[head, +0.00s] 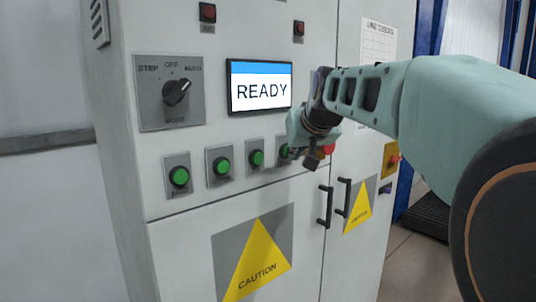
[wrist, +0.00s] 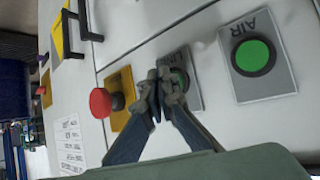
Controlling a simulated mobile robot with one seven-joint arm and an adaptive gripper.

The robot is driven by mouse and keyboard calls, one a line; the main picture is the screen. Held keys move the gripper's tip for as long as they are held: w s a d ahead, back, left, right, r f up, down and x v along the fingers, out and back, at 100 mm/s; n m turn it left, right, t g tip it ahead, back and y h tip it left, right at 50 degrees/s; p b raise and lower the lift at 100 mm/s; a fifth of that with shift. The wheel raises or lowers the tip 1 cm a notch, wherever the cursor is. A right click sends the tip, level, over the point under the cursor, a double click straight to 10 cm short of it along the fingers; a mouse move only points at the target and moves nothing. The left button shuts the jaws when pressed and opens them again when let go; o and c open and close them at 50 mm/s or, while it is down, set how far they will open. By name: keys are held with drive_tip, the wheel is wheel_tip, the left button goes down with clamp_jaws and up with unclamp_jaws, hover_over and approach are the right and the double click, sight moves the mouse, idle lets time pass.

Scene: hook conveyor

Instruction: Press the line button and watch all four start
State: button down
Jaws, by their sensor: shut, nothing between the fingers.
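The line button is a green push button on a grey plate; in the wrist view the button (wrist: 183,80) is partly hidden behind my fingertips, and its label reads "LINE" only in part. In the head view the line button (head: 284,151) is the rightmost of the green row, largely covered by my gripper (head: 316,160). My gripper is shut and empty, its fingertips (wrist: 156,92) in front of the button's plate. Whether they touch it I cannot tell. The screen (head: 260,87) reads "READY".
A green button labelled AIR (wrist: 252,57) sits beside the line button. A red mushroom button (wrist: 105,102) on a yellow plate is close on the other side. The mode knob (head: 177,92), door handles (head: 325,206) and caution signs (head: 257,262) are on the cabinet front.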

drive_tip(key=shift+s+d, duration=0.3)
drive_tip(key=shift+s, duration=0.05)
drive_tip(key=shift+s+f, duration=0.1)
drive_tip(key=s+d+b, duration=0.3)
drive_tip(key=s, duration=0.1)
drive_tip(key=shift+r, duration=0.25)
drive_tip(key=shift+a, duration=0.1)
idle(0.6)
drive_tip(key=shift+w+a+p, duration=0.5)
drive_tip(key=shift+w+p, duration=0.25)
drive_tip(key=shift+p, duration=0.4)
